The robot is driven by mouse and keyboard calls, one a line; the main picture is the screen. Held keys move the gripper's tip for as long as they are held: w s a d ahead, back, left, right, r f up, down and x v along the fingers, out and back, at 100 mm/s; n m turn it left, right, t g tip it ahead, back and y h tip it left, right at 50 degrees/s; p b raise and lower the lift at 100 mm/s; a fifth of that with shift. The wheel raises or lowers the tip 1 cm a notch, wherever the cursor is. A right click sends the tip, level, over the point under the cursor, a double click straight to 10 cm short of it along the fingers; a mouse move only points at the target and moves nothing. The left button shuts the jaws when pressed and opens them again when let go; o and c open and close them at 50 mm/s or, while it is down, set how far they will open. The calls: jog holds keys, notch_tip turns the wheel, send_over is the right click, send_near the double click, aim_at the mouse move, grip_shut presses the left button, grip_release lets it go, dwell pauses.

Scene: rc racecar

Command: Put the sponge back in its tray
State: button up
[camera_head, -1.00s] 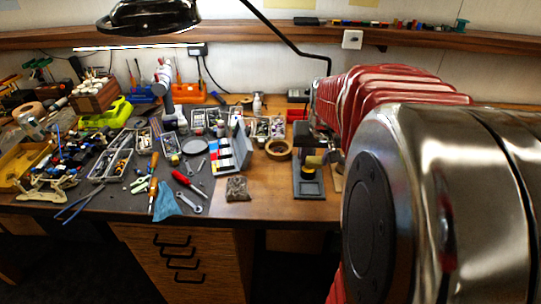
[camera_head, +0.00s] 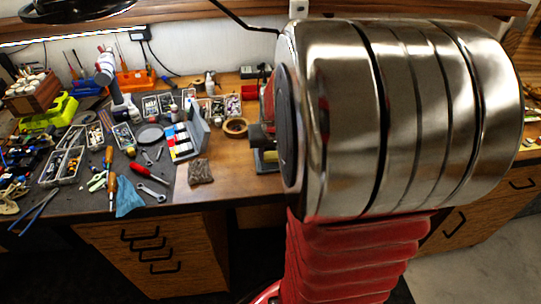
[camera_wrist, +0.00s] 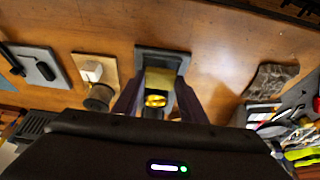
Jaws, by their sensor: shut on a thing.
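My gripper (camera_wrist: 161,83) is over the grey tray (camera_wrist: 174,51) in the wrist view. Its two dark fingers are shut on the dull yellow sponge (camera_wrist: 162,76), which shows between their tips. The sponge overlaps the tray in the picture; I cannot tell whether it touches the tray or hangs above it. A shiny brass-coloured coil (camera_wrist: 155,100) shows just below the sponge, between the fingers. In the head view my arm hides most of the gripper and tray.
A wooden block with a white piece (camera_wrist: 91,70) and a dark spool (camera_wrist: 99,97) lie left of the tray. A grey plate (camera_wrist: 42,68) is further left. A crumpled brown pad (camera_head: 200,172), a tape ring (camera_head: 235,127) and several tools stand nearby.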

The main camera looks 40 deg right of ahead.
jog(key=shift+f, duration=0.75)
jog(key=shift+s+a+f, duration=0.15)
jog(key=shift+s+f, duration=0.25)
jog(key=shift+f, duration=0.25)
jog(key=o, duration=0.9)
jog(key=shift+o, duration=0.2)
jog(key=shift+w+r, duration=0.35)
jog(key=shift+r, duration=0.35)
jog(key=v, duration=1.1)
jog(key=shift+s+r, duration=0.15)
jog(key=shift+r, duration=0.25)
jog(key=s+a+r+n+t+y, duration=0.1)
jog(key=s+a+n, duration=0.2)
jog(key=a, duration=0.9)
jog(key=s+a+r+n+t+y, duration=0.1)
jog(key=s+a+n, duration=0.2)
jog(key=a, duration=0.9)
jog(key=shift+s+a+r+n+y, duration=0.2)
jog(key=shift+a+n+y, duration=0.1)
jog(key=shift+a+n, duration=0.1)
